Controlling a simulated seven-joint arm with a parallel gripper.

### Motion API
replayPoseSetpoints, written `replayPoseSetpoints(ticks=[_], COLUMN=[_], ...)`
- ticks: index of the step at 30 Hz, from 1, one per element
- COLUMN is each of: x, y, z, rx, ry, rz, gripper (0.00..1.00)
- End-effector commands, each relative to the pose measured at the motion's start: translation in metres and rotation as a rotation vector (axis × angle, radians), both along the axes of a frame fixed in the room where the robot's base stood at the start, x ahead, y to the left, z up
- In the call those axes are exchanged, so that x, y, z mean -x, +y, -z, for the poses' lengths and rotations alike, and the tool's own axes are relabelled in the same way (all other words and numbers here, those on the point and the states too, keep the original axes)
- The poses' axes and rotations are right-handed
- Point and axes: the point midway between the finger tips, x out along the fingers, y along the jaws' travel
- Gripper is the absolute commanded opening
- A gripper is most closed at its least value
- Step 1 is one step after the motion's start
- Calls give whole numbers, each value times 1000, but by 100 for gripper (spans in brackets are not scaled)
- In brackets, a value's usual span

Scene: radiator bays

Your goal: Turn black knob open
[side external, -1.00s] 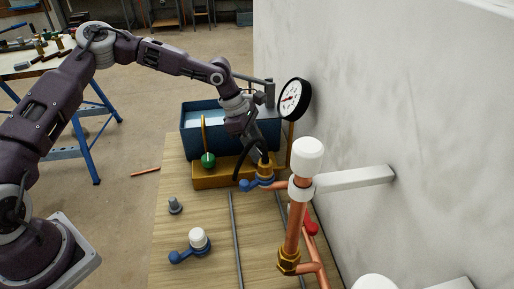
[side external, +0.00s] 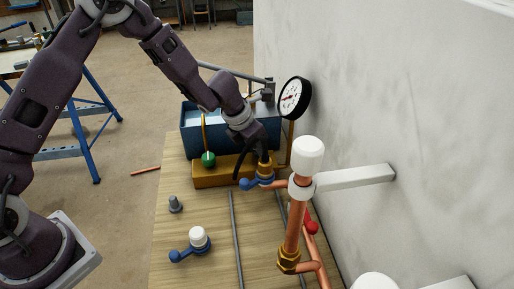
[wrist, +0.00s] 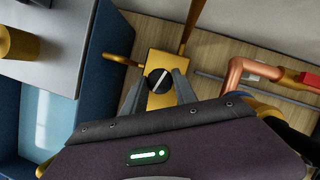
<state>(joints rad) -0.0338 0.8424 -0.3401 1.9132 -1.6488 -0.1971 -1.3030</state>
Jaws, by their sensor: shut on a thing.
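The black knob (wrist: 158,77) shows in the wrist view as a round cap with a white line slanting from lower left to upper right. It sits on a brass-yellow block (wrist: 166,60), which also shows in the side view (side external: 212,178). My gripper (wrist: 160,86) has one finger on each side of the knob and is shut on it. In the side view my gripper (side external: 262,164) reaches down at the right end of the block, and I cannot make out the knob there.
A blue water tank (side external: 195,140) stands behind the block. A green-knobbed part (side external: 208,160), a blue lever (side external: 257,184) and a pressure gauge (side external: 294,98) are close by. Copper pipe with a white cap (side external: 307,157) rises at right beside the wall. Another blue-levered valve (side external: 190,246) lies on the bench.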

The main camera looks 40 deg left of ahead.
Motion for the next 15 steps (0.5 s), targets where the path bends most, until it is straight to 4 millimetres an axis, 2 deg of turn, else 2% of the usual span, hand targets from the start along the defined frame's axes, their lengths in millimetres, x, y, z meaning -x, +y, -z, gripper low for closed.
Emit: replayPoseSetpoints(ticks=[6,15], x=[0,0], y=[-2,-2], z=[0,0], rx=[0,2], ry=[0,1], rz=[-148,-274], gripper=[0,0])
